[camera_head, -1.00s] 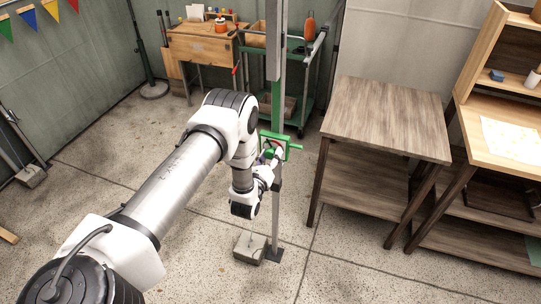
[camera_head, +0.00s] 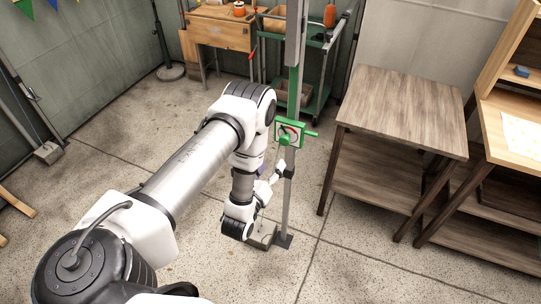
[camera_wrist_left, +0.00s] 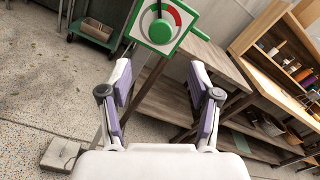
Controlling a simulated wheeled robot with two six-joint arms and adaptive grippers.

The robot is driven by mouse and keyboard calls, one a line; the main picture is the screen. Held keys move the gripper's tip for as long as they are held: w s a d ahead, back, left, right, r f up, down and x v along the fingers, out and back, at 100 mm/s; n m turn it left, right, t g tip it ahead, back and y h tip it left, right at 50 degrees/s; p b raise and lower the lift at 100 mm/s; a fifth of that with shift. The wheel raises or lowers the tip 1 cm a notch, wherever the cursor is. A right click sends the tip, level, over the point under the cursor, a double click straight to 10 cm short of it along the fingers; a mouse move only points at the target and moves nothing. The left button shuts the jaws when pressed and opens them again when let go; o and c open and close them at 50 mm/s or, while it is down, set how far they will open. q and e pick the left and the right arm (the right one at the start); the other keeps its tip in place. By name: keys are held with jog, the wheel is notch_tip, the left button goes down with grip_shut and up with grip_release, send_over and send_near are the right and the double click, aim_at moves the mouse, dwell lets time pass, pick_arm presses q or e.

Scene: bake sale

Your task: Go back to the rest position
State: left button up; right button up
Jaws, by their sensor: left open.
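My left gripper (camera_head: 271,184) is open, in front of the grey post and just below the green box in the head view. In the left wrist view its two purple-padded fingers (camera_wrist_left: 161,82) stand wide apart with nothing between them. The green box (camera_head: 289,133) has a white face, a dial with a red part, and a green handle sticking out to the right. It also shows in the left wrist view (camera_wrist_left: 159,24), beyond the fingertips and apart from them. My right gripper is not in view.
A brown two-level table (camera_head: 405,110) stands right of the post (camera_head: 287,205). A wooden shelf unit (camera_head: 505,150) is at the far right. A green cart (camera_head: 325,65) and a wooden desk (camera_head: 222,33) stand at the back. A grey block (camera_head: 263,236) sits at the post's foot.

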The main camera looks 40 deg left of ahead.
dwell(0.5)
pick_arm(q)
jog(key=d+g+h, duration=0.2)
jog(key=d, duration=0.4)
jog(key=s+d+f+n+g+h, duration=0.2)
jog(key=s+d+f+n+g, duration=0.2)
jog(key=s+f+n+g, duration=0.45)
jog(key=s+d+f+n+g, duration=0.1)
jog(key=s+n+g, duration=0.6)
jog(key=s+n, duration=1.1)
jog(key=shift+d+f+n, duration=0.15)
jog(key=shift+f+n, duration=0.1)
jog(key=shift+n, duration=0.6)
